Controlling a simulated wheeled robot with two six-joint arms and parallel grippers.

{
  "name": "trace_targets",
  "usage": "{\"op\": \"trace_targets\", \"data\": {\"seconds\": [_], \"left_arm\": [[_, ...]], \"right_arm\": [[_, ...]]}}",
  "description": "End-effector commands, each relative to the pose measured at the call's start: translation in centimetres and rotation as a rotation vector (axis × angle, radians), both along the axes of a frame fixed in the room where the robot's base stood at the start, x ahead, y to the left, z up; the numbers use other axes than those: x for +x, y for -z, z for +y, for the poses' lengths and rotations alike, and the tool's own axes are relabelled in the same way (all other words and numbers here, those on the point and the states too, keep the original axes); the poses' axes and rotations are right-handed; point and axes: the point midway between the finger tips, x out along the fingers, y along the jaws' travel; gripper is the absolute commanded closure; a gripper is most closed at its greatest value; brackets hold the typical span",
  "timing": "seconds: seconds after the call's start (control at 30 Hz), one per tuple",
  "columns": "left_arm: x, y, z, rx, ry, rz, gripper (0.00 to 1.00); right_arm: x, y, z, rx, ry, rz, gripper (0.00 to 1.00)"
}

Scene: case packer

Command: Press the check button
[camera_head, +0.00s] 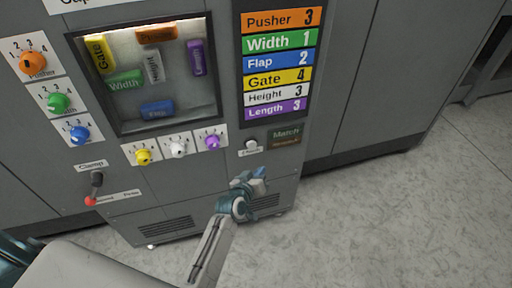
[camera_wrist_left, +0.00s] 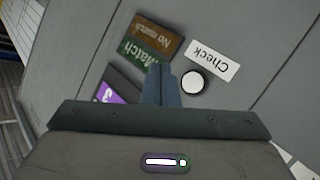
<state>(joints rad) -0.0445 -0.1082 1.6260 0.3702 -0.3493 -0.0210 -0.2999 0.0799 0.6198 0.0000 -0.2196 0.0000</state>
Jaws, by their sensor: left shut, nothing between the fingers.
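The check button is a round white knob (camera_head: 251,144) on the grey machine front, right of the purple dial, with a small label under it. In the left wrist view the white button (camera_wrist_left: 192,82) has a dark ring and sits beside a white label reading "Check" (camera_wrist_left: 212,61). My left gripper (camera_head: 261,173) is shut and empty, in front of the panel and below the button in the head view. In the left wrist view its fingertips (camera_wrist_left: 159,72) show just left of the button, apart from it in the picture. I cannot tell the depth gap. My right gripper is not in view.
A Match / No match display (camera_head: 286,136) is right of the button. Yellow (camera_head: 143,157), white (camera_head: 179,150) and purple (camera_head: 212,142) dials lie to its left. A red-tipped clamp lever (camera_head: 95,185) is farther left. Open floor (camera_head: 400,215) lies to the right.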

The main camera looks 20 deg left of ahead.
Motion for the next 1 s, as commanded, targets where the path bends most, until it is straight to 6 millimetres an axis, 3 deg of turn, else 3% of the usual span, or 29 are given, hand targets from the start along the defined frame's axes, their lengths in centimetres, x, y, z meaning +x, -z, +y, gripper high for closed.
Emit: {"op": "trace_targets", "data": {"seconds": [0.37, 1.0], "left_arm": [[0.3, 0.1, 0.2, 0.002, 0.001, 0.0, 1.0], [6.6, 0.2, 4.5, 0.002, 0.0, 0.0, 1.0]], "right_arm": [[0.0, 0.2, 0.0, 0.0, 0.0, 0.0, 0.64], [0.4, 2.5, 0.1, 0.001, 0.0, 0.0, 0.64]]}}
